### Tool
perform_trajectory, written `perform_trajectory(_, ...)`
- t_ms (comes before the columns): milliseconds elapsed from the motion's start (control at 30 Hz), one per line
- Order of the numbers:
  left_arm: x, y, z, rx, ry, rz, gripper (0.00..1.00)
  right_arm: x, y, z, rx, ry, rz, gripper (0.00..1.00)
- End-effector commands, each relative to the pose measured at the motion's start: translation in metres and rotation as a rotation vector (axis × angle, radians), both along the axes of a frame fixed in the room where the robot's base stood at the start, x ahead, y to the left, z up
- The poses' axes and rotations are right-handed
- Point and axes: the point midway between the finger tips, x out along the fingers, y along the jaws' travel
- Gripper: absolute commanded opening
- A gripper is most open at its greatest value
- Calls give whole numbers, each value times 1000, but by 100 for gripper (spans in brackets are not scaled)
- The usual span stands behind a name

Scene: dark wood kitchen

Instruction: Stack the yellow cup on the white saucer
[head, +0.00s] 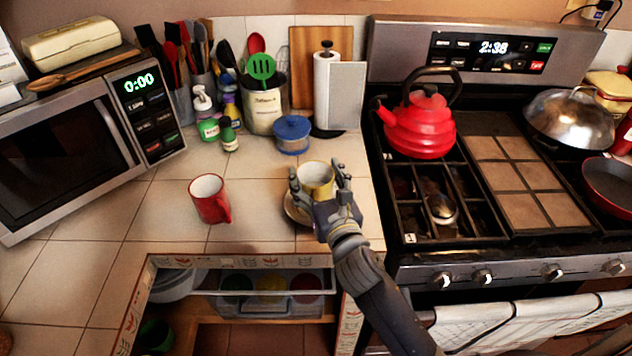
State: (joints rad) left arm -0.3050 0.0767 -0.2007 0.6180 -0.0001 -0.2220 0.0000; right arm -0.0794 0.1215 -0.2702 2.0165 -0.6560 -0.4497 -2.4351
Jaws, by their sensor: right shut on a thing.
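The yellow cup (316,173) is upright, with its pale inside showing, on the tiled counter's right part near the stove. My right gripper (320,190) comes in from the lower right and is shut on the cup, with fingers at its left and right sides. The saucer (291,211) shows as a rim at the lower left of the cup and gripper. The rest of it is hidden behind them. The cup is over or just behind the saucer; I cannot tell whether they touch. My left gripper is not in view.
A red mug (208,199) stands to the left on the counter. A blue lidded pot (292,134) and a paper towel roll (326,90) stand behind. The stove with a red kettle (420,125) is to the right. Counter between mug and saucer is clear.

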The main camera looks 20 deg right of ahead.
Motion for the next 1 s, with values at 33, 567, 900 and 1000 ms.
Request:
perform_trajectory(33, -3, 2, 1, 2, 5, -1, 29, 6, -2, 1, 2, -2, -1, 37)
perform_trajectory(567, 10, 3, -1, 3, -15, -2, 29, 11, -3, -36, 2, -2, 1, 37)
perform_trajectory(900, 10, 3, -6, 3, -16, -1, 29, 11, -3, -43, 0, -1, 1, 37)
perform_trajectory(1000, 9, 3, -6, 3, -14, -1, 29, 10, -3, -44, 1, 1, 1, 77)
